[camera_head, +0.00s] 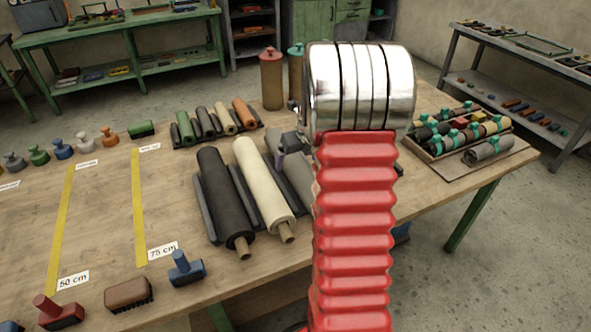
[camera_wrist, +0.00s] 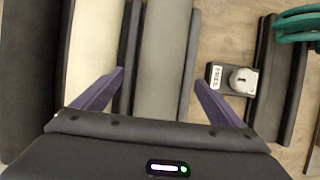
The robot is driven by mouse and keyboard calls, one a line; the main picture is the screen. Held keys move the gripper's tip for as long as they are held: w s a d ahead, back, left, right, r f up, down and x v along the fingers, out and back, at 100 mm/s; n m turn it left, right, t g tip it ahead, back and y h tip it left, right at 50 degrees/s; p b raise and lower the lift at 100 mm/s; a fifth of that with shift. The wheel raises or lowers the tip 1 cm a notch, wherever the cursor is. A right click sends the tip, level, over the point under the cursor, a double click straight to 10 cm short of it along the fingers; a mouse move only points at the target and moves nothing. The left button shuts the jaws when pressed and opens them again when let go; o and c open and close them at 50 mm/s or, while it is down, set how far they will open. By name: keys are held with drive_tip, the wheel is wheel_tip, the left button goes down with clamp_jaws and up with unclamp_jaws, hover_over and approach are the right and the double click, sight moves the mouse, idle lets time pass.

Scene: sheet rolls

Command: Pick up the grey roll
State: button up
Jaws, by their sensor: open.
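The grey roll (camera_wrist: 165,45) runs top to bottom in the wrist view, between my two purple fingers. In the head view the grey roll (camera_head: 299,180) lies right of the cream roll (camera_head: 262,185), and my red arm hides much of it. My gripper (camera_wrist: 159,77) is open above the grey roll, with one finger on each side. I cannot tell how far its tips are above the roll. The cream roll and a black roll (camera_head: 224,195) lie to the left.
Dark rails (camera_wrist: 127,50) lie between the rolls. A small block with a silver knob (camera_wrist: 243,81) and an empty-looking dark rack (camera_wrist: 275,80) stand to the right. A tray of strapped rolls (camera_head: 460,135) is at the right end. Brushes and stampers line the table's left.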

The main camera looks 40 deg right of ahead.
sight(296, 160)
drive_tip(key=shift+x, duration=2.05)
drive_tip(key=c, duration=2.1)
drive_tip(key=shift+w+d+r, duration=0.1)
drive_tip(key=shift+r, duration=0.1)
drive_tip(key=shift+c, duration=0.4)
drive_tip(key=shift+r, duration=5.05)
